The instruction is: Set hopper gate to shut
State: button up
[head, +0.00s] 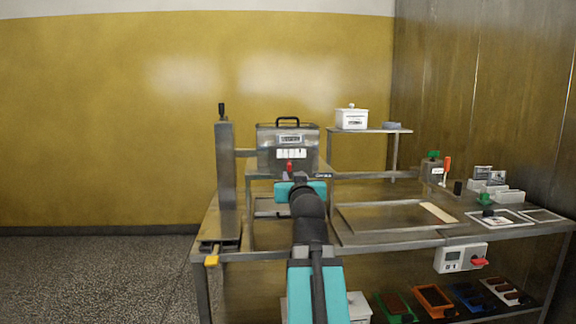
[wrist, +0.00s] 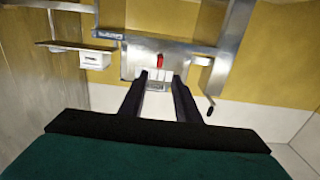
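The hopper (head: 265,152) is a grey metal box with a black top handle and a white label, standing on the raised frame behind the bench. A small red gate handle (head: 290,167) sits low on its front; it also shows in the wrist view (wrist: 159,60). A small plate with lettering (head: 323,176) is right of the handle, too small to read surely. My gripper (wrist: 160,77) is open and empty, its two dark fingers pointing at the hopper front. In the wrist view the red handle appears between and just beyond the fingertips; contact cannot be told.
A metal post (head: 226,180) stands left of the hopper. A white lidded box (head: 352,119) is on a shelf at right. The bench right side holds small parts and a grey control box (head: 432,172). A white switch box (head: 461,257) hangs on the front edge.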

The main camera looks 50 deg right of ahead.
aim_at(290, 168)
jog(key=p+x, duration=0.5)
jog(key=p, duration=0.5)
jog(key=shift+w+r, duration=0.15)
dwell(0.4)
jog(key=w+d+p, duration=0.1)
jog(key=p, duration=0.3)
jog(key=p, duration=0.4)
jog(key=shift+w+d+p, duration=0.35)
jog(key=shift+p, duration=0.05)
jog(key=shift+x, duration=1.35)
jog(key=shift+f, duration=0.2)
grip_shut()
